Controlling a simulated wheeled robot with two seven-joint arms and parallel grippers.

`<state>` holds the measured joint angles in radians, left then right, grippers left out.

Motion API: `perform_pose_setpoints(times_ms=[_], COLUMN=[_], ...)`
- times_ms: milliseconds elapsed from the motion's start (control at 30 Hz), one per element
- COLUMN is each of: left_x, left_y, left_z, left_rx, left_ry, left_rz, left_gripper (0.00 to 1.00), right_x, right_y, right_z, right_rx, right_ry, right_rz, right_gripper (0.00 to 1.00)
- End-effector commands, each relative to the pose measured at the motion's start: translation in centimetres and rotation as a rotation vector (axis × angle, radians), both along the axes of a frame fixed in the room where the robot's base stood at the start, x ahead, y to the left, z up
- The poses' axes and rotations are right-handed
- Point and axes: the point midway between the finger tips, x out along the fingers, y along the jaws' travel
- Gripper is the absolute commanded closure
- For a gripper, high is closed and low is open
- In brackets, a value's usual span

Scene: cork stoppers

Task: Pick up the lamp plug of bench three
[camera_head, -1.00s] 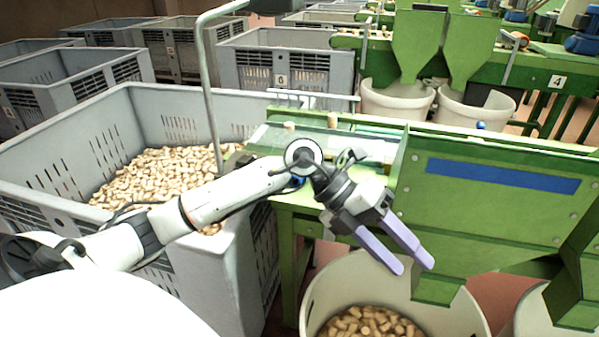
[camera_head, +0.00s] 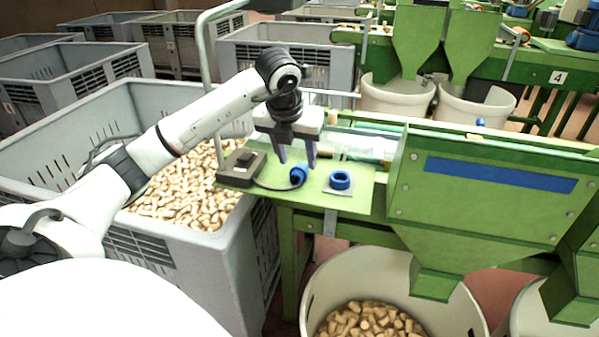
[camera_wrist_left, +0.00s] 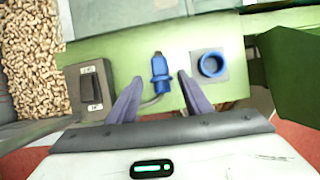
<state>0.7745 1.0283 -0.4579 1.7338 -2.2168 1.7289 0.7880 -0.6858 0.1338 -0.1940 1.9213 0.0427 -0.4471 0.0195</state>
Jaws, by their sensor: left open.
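The blue lamp plug (camera_head: 298,174) lies on the green bench top, with a dark cable running from it toward a grey switch box (camera_head: 243,163). In the left wrist view the plug (camera_wrist_left: 160,72) lies ahead of and between my two finger lines, its tip pointing away. A blue round socket (camera_head: 340,180) on a pale plate is to its right, and it also shows in the left wrist view (camera_wrist_left: 211,65). My left gripper (camera_head: 297,162) is open and empty, pointing down close above the plug. I cannot see my right gripper.
A grey crate (camera_head: 235,230) full of corks stands left of the bench. A green hopper (camera_head: 490,205) rises close on the right. A white tub (camera_head: 320,270) with corks is below the bench front. A metal pole (camera_head: 203,60) stands behind the arm.

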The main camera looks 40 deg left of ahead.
Motion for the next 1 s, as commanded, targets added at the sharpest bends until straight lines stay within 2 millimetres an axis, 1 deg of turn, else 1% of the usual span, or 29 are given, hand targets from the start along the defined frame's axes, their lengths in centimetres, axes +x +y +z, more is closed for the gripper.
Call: perform_pose_setpoints(times_ms=[100,233,367,567,600,767,800,1000], left_x=[0.6,1.2,1.5,1.5,1.5,1.5,1.5,1.5], left_y=[0.3,0.5,0.7,0.7,0.7,0.7,0.7,0.7], left_z=[-1.8,-3.5,-4.1,-4.2,-4.2,-4.1,-4.1,-4.0], left_rx=[-0.003,-0.002,0.002,0.001,0.001,0.001,0.001,0.0], left_ry=[0.005,0.004,0.001,0.0,0.0,0.0,-0.001,-0.002], left_rz=[0.0,0.0,-0.001,-0.002,-0.002,-0.002,-0.002,-0.001], left_gripper=[0.55,0.55,0.55,0.55,0.61,0.88,0.9,0.9], right_x=[0.0,0.0,0.0,-0.1,-0.1,-0.1,-0.1,-0.1], right_y=[0.0,0.0,0.0,-0.1,-0.1,-0.1,-0.1,-0.2], right_z=[0.5,0.6,0.5,0.4,0.3,0.3,0.3,0.3], right_rx=[0.001,0.002,0.002,0.001,0.001,0.001,0.0,0.0], right_ry=[-0.002,-0.004,-0.003,0.0,0.0,0.0,0.001,0.002], right_rz=[-0.001,-0.002,-0.002,-0.002,-0.002,-0.002,-0.003,-0.003], right_gripper=[0.69,0.69,0.69,0.69,0.69,0.69,0.69,0.69])
